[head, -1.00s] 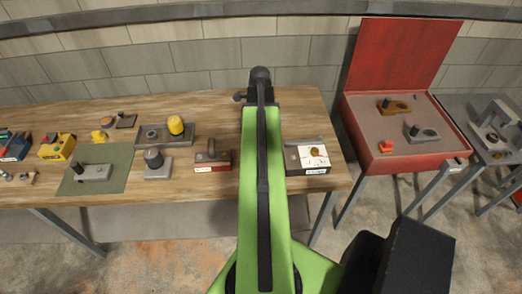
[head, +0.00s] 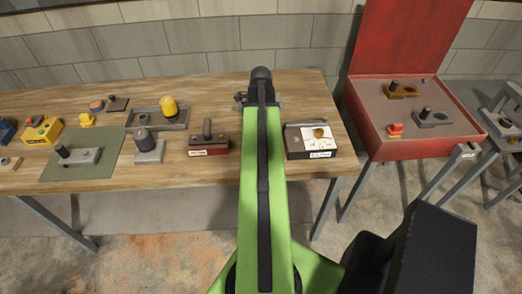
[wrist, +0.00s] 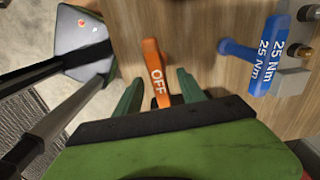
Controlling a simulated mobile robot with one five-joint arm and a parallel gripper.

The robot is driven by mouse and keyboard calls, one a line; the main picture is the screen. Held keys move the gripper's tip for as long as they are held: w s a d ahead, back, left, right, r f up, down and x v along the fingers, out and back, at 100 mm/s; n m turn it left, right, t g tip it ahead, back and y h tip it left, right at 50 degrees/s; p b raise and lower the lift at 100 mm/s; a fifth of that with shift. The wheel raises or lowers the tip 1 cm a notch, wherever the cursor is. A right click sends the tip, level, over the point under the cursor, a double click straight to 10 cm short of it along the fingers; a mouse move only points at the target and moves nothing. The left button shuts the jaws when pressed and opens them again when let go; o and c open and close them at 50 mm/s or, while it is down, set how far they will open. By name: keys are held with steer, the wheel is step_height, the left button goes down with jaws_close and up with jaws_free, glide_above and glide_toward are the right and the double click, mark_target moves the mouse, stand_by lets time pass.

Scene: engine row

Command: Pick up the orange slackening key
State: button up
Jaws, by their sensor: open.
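The orange key (wrist: 155,72) shows in the wrist view, a slim bar marked OFF, over or on the wooden bench top. My gripper (wrist: 160,86) is open, with one green finger on each side of the key's lower part. The key's lower end is close to the dark base of the fingers. I cannot tell whether either finger touches it. In the head view my green arm covers the middle of the bench, and I cannot make out the key or the fingers there.
A blue 25 Nm tool (wrist: 258,52) lies right of the key in the wrist view, by grey fittings. In the head view the wooden bench (head: 210,88) holds several fixtures, among them a red-fronted block (head: 207,144) and a white-topped block (head: 311,140). A red case (head: 428,148) stands right.

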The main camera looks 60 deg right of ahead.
step_height(320, 180, down, 5)
steer(key=b, duration=0.5)
steer(key=shift+f, duration=0.2)
steer(key=shift+r, duration=0.2)
jaws_close()
